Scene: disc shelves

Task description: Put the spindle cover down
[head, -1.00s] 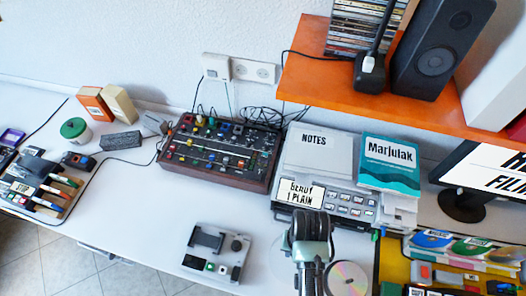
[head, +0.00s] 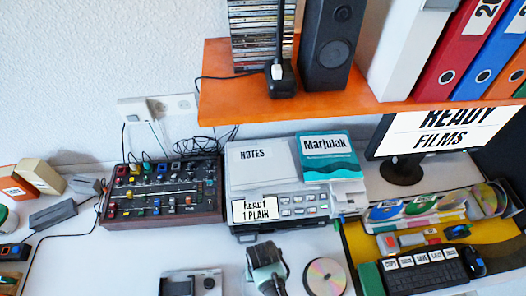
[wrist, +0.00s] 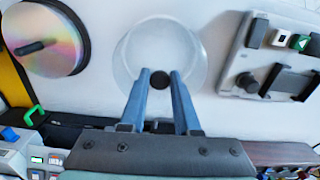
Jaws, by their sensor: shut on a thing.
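The spindle cover (wrist: 160,38) is a clear round cover with a dark knob, seen from above in the wrist view. My gripper (wrist: 160,77) has its two blue fingers shut on this knob. I cannot tell whether the cover's rim touches the white desk or hangs a little above it. In the head view my gripper (head: 264,262) is low over the front of the desk, and I cannot make out the cover there. A disc stack on a spindle (wrist: 45,38) stands to the cover's left in the wrist view; its shiny top disc also shows in the head view (head: 325,277).
A grey device (wrist: 272,50) lies close on the cover's other side. Behind are a mixer (head: 163,192) and a grey machine (head: 285,207) with notes on top. A yellow tray (head: 358,240) of discs and parts is at right. An orange shelf (head: 215,92) overhangs the back.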

